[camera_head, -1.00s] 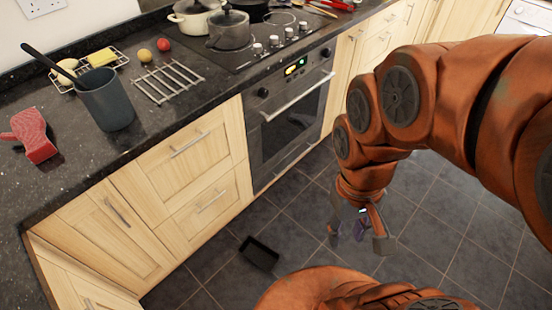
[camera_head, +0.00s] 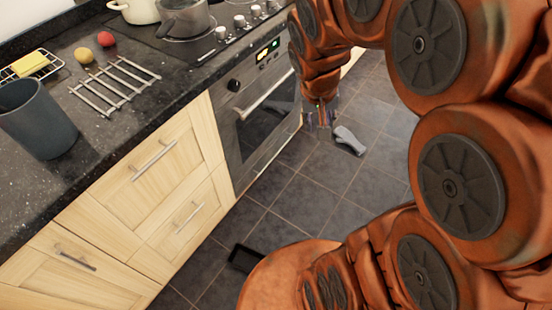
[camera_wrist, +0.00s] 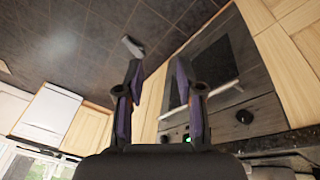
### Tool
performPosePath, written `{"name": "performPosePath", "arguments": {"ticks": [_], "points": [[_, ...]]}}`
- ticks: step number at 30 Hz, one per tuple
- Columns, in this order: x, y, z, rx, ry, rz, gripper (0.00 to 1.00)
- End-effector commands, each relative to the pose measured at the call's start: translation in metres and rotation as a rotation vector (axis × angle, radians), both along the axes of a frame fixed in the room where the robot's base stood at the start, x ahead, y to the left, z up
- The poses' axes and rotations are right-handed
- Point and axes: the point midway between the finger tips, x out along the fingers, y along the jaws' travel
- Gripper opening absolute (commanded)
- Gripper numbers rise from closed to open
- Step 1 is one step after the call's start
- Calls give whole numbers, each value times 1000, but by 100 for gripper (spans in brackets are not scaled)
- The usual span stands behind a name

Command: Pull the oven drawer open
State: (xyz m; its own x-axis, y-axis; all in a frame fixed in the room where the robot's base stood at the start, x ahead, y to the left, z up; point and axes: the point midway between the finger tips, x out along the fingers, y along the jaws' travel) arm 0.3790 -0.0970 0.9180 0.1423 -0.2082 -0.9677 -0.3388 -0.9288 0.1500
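The oven (camera_head: 262,112) is built into the counter front, with a dark glass door and a bar handle. The oven drawer (camera_head: 270,164) is the low panel under that door and looks shut, with a thin bar handle along it. My gripper (camera_head: 320,118) hangs pointing down just right of the oven front, apart from the drawer. In the wrist view its two fingers (camera_wrist: 160,78) are spread with nothing between them. The oven front (camera_wrist: 212,75) shows there upside down, right of and partly behind the right finger, and the drawer's edges are hard to make out.
A grey object (camera_head: 349,140) lies on the tiled floor near my gripper. A black tray (camera_head: 243,259) lies on the floor, partly hidden by my base. Wooden cabinet drawers (camera_head: 150,168) stand left of the oven. Pots (camera_head: 182,18) stand on the hob above.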

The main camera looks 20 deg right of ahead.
Motion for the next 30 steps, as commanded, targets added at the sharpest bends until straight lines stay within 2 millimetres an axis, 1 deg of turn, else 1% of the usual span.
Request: {"name": "performPosePath", "arguments": {"ticks": [1, 5, 6, 8, 15, 17, 18, 20, 21, 23, 24, 29, 30], "points": [[20, -11, -19, -15, -33, -26, 37], [68, -38, -43, -47, -130, -85, 37], [83, -47, -51, -54, -160, -103, 37], [105, -58, -61, -62, -207, -126, 37], [187, -101, -112, -68, -385, -195, 37], [206, -111, -126, -61, -428, -207, 37], [218, -117, -137, -56, -453, -216, 37], [237, -125, -150, -43, -499, -225, 37], [248, -131, -161, -34, -524, -233, 37], [266, -138, -176, -17, -566, -238, 37], [275, -143, -187, -4, -588, -244, 37], [316, -158, -233, 66, -686, -259, 37], [325, -161, -245, 85, -706, -261, 37]]}}
